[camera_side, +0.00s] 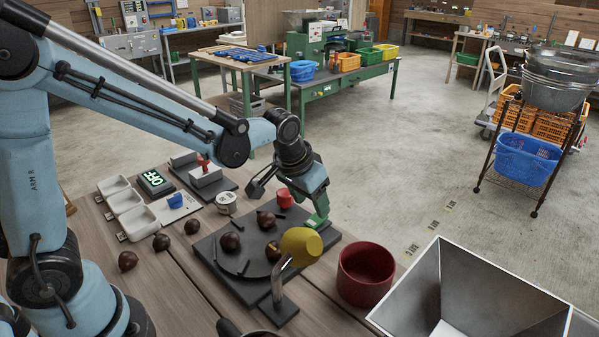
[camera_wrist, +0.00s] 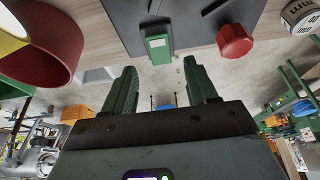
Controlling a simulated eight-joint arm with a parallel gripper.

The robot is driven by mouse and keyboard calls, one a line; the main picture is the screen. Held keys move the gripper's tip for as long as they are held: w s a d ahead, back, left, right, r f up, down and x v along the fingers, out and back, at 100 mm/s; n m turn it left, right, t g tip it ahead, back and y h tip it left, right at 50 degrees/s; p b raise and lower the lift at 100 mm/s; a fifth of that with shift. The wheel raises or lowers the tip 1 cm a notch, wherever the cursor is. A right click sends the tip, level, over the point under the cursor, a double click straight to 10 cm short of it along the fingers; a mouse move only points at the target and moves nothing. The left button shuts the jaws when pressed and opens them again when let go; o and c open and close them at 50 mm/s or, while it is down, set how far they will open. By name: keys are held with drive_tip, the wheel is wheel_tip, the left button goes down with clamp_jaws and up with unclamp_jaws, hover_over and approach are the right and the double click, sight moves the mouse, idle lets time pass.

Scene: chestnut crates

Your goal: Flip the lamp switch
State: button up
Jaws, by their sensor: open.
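A dark box with a green lit "OFF" sign (camera_side: 155,182) lies at the left of the bench in the side view. A small blue part (camera_side: 176,201) sits on a pale base beside it; I cannot tell whether it is the switch. A yellow lamp-like head (camera_side: 301,244) stands on a bent grey post. My gripper (camera_side: 318,218) is over the right corner of the dark board. In the wrist view my gripper (camera_wrist: 166,75) is open, with nothing between its green fingers. A green block (camera_wrist: 158,46) at the board's edge lies ahead of them.
A dark red bowl (camera_side: 366,276) and a large metal hopper (camera_side: 415,297) stand to the right.

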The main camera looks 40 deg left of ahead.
drive_tip(key=v, duration=0.7)
drive_tip(key=shift+s+r, duration=0.1)
drive_tip(key=shift+r, duration=0.05)
drive_tip(key=s+a+t, duration=0.3)
drive_tip(key=s+a, duration=0.1)
drive_tip(key=s, duration=0.6)
drive_tip(key=shift+s+a+f, duration=0.25)
drive_tip(key=shift+f, duration=0.1)
drive_tip(key=shift+o, duration=0.4)
